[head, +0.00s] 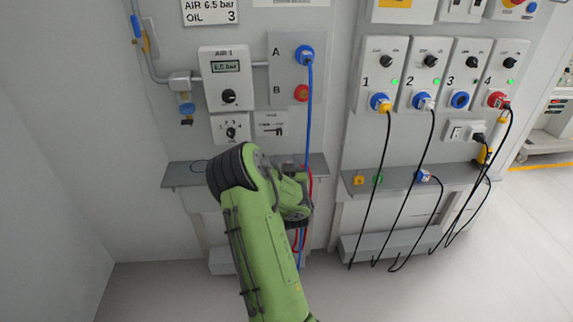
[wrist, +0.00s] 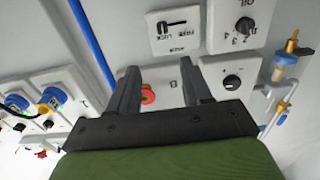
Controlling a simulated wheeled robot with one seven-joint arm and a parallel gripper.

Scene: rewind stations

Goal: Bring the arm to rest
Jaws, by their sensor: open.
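My green arm reaches up from the bottom of the head view towards the air panel on the wall. My gripper shows in the wrist view (wrist: 165,88), with its two dark fingers apart and nothing between them. Beyond the fingers is the red port B (wrist: 148,96), which also shows in the head view (head: 301,93). In the head view the fingers are hidden behind my own arm, near the shelf under the air panel.
A blue hose (head: 308,120) hangs from port A, close to my arm. A grey shelf (head: 180,175) lies behind the arm. Black cables (head: 378,190) hang from sockets at right. The floor at left (head: 150,290) is clear.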

